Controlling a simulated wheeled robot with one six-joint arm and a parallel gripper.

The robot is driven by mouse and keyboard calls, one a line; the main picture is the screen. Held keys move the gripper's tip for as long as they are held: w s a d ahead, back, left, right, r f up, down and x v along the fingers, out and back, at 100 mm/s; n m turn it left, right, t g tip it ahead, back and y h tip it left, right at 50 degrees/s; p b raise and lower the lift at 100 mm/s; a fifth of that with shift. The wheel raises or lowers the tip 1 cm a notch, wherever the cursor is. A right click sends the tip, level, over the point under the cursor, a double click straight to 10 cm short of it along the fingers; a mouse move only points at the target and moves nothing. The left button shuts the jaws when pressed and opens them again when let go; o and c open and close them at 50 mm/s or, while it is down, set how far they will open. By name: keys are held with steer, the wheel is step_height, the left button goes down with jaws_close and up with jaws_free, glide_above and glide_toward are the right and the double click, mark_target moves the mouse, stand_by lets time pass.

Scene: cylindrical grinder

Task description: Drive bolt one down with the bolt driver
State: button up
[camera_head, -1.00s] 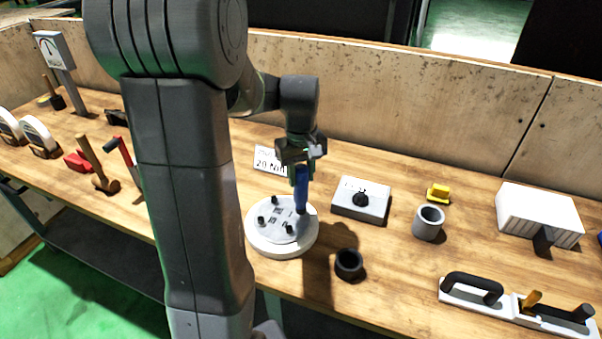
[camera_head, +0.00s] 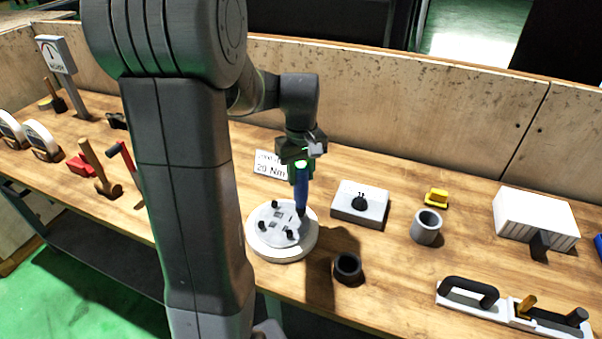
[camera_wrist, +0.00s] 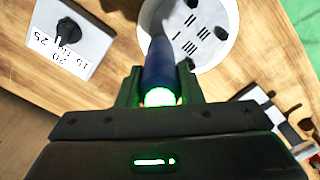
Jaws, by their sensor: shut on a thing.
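My gripper (camera_head: 300,163) is shut on the blue bolt driver (camera_head: 301,193), which it holds upright with its tip down. A green light glows at the driver's top, and the driver also shows between the fingers in the wrist view (camera_wrist: 160,62). The tip is at the right edge of the grey round plate (camera_head: 272,236), where it hides whatever bolt is there. Other dark bolts (camera_head: 263,225) stand up around the plate. Dark tally-like marks show on the plate in the wrist view (camera_wrist: 207,50). I cannot tell whether the tip is seated on a bolt.
A dark cup (camera_head: 348,267) and a grey cup (camera_head: 427,226) stand to the right. Free bench lies between the cups and the handled tool (camera_head: 470,290).

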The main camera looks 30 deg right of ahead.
mark_target(301, 165)
steer(key=shift+r+p, duration=1.3)
steer(key=shift+r, duration=0.6)
